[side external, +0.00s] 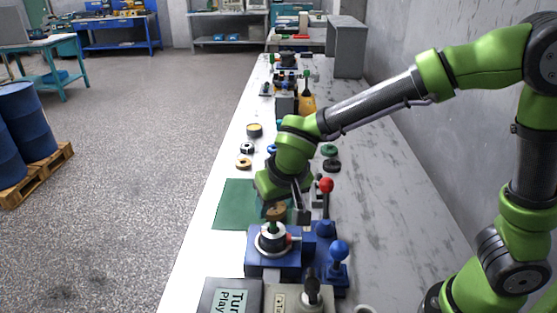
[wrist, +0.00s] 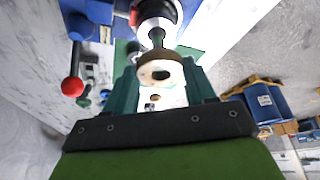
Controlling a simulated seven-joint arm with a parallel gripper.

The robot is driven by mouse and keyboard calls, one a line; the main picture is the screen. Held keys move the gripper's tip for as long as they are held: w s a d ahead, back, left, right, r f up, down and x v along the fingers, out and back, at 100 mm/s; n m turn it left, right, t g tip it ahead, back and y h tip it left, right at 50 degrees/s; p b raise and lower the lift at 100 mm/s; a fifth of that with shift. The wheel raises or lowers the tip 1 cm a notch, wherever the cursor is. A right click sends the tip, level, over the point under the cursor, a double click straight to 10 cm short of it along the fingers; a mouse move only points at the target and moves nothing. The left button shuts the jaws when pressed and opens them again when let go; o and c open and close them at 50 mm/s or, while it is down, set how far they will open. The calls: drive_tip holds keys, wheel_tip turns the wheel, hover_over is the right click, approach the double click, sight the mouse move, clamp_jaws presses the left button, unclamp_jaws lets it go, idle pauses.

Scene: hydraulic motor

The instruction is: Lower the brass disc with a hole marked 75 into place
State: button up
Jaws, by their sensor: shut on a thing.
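The brass disc with a hole (wrist: 174,58) is between the fingers of my gripper (wrist: 160,73) in the wrist view; its face looks bright and no number is legible. The disc (side external: 276,212) also shows in the side view, just above the upright shaft (side external: 273,228). My gripper (side external: 277,203) is shut on it. The shaft rises from a round silver and black housing (side external: 270,243) on a blue fixture (side external: 258,262). The shaft (wrist: 157,37) shows beyond the disc in the wrist view. Whether disc and shaft touch cannot be told.
A red-knobbed lever (side external: 326,186) and a blue-knobbed lever (side external: 339,250) stand right of the housing. A green mat (side external: 234,204) lies behind it. Several loose rings, including a brass one (side external: 244,163), lie farther back. A box labelled "Turn Play" (side external: 231,297) is in front.

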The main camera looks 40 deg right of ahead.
sight(277, 218)
drive_tip(key=shift+f, duration=0.65)
idle(1.2)
drive_tip(key=shift+f, duration=1.4)
drive_tip(key=shift+f, duration=0.5)
drive_tip(key=o, duration=1.3)
drive_tip(key=shift+o, duration=0.5)
drive_tip(key=shift+o, duration=1)
